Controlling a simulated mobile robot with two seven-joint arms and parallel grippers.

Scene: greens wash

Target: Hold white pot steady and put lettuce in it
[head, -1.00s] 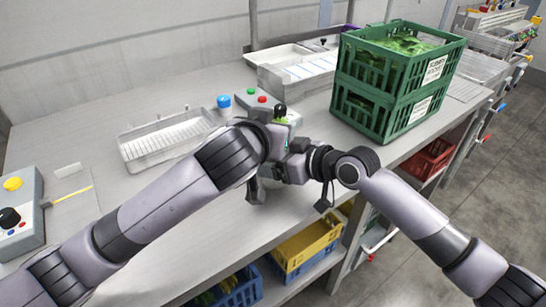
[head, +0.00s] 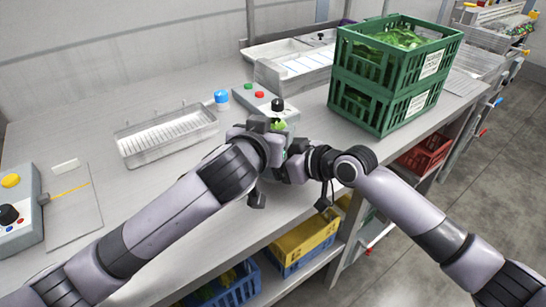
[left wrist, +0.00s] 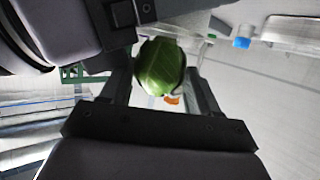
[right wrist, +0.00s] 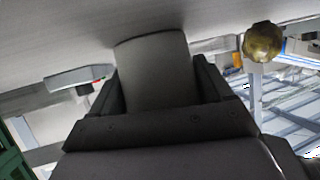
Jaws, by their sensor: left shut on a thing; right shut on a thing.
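The lettuce (left wrist: 161,66), a round green head, sits between the fingers of my left gripper (left wrist: 161,80) in the left wrist view. A bit of its green shows in the head view (head: 279,126), and my left gripper there is mostly hidden by its own wrist. The white pot (right wrist: 154,68), looking grey in shade, stands between the fingers of my right gripper (right wrist: 160,88) in the right wrist view, which is shut on it. In the head view the two wrists meet and hide the pot. I cannot tell whether the lettuce is over the pot's opening.
Two stacked green crates (head: 384,104) stand right of my wrists. A control box (head: 262,101) and a blue-capped item (head: 221,97) stand behind. A ribbed tray (head: 165,138) lies to the left. The counter front left of centre is clear. Yellow and blue crates sit below.

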